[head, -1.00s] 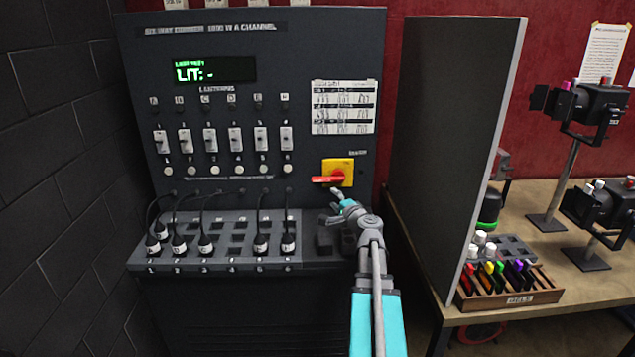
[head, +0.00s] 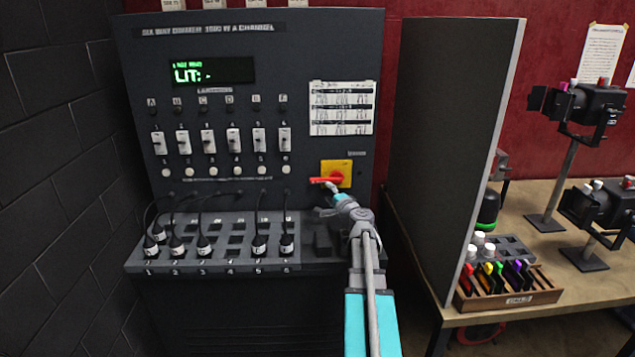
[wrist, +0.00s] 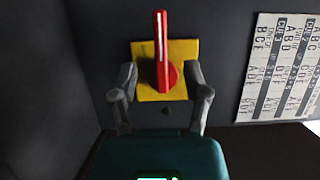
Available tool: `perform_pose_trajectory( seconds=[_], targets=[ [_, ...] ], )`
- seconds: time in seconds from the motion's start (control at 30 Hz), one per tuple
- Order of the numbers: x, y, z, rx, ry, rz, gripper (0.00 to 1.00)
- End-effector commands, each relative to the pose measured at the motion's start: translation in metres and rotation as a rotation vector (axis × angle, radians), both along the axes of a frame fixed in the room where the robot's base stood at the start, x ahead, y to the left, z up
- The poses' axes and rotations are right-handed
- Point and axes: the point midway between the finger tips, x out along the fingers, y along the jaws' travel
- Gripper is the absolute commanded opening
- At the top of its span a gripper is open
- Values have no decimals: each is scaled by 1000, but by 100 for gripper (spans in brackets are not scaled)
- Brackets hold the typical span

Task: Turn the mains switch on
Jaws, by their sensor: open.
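The mains switch is a red rotary handle (head: 325,181) on a yellow square plate (head: 341,168), at the lower right of the dark panel. In the head view the handle lies level, pointing left. The wrist view shows the red handle (wrist: 161,55) on the yellow plate (wrist: 178,46), upright in that picture. My gripper (wrist: 160,92) is open, with one finger on each side of the handle's lower end. I cannot tell whether the fingers touch it. In the head view my gripper (head: 325,198) is just below the handle, partly hidden by its own wrist.
The panel (head: 300,50) has a green display reading LIT, a row of switches, and a patch shelf (head: 215,262) with several black plugs below. A printed chart (head: 341,108) is above the switch. A dark partition (head: 445,150) stands right of my arm.

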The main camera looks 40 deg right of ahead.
Motion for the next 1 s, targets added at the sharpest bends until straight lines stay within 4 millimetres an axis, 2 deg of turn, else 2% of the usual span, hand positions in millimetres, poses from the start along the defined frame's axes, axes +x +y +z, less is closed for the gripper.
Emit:
perform_pose_trajectory(
  seconds=[0.1,0.5,0.73,1.0],
  targets=[
    [22,-6,0,0,0,1,60],
    [76,-19,0,0,0,1,60],
    [91,-23,0,0,0,-2,60],
    [92,-23,0,0,0,-2,60]
  ],
)
